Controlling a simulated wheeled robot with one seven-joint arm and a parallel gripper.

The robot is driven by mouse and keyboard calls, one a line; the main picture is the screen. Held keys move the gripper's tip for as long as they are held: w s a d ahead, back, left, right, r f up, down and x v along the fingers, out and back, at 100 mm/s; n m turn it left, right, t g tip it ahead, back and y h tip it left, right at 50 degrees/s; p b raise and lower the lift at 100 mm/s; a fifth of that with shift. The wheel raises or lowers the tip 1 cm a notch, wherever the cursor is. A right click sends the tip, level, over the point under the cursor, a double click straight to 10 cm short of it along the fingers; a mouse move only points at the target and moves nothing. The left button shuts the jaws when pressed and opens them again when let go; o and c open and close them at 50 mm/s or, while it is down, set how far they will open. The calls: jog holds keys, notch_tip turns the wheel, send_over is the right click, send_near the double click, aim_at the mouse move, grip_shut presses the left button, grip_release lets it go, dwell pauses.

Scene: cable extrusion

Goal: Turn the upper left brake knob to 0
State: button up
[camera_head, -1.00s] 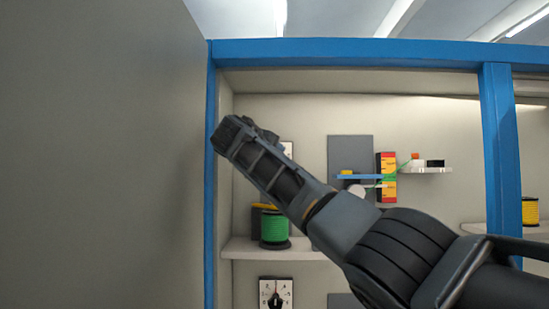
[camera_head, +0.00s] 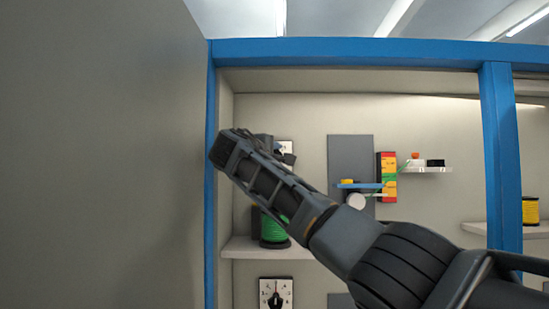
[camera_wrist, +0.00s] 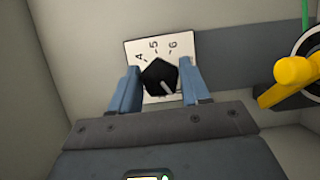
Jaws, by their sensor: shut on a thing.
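The upper left brake knob (camera_wrist: 158,74) is a black, angular knob on a white dial plate (camera_wrist: 133,48). A light pointer mark on it points down and to the right in the wrist view. The figures 4, 5 and 6 show on the plate; the 0 cannot be seen. My gripper (camera_wrist: 158,80) has its two blue fingers on either side of the knob and is shut on it. In the head view part of the dial plate (camera_head: 287,147) shows behind my wrist; the knob is mostly hidden there.
A green spool (camera_head: 273,232) stands on the shelf (camera_head: 240,249) below my wrist. A lower dial (camera_head: 276,292) is beneath it. A blue post (camera_head: 211,230) and grey wall are close on the left. A yellow part (camera_wrist: 296,70) juts out at the right.

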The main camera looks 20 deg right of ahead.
jog(key=o, duration=1.1)
jog(key=shift+c, duration=0.2)
jog(key=s+d+r+b, duration=0.5)
jog(key=s+d+r, duration=0.1)
jog(key=d+r, duration=0.4)
jog(key=shift+r, duration=0.55)
jog(key=shift+f, duration=0.1)
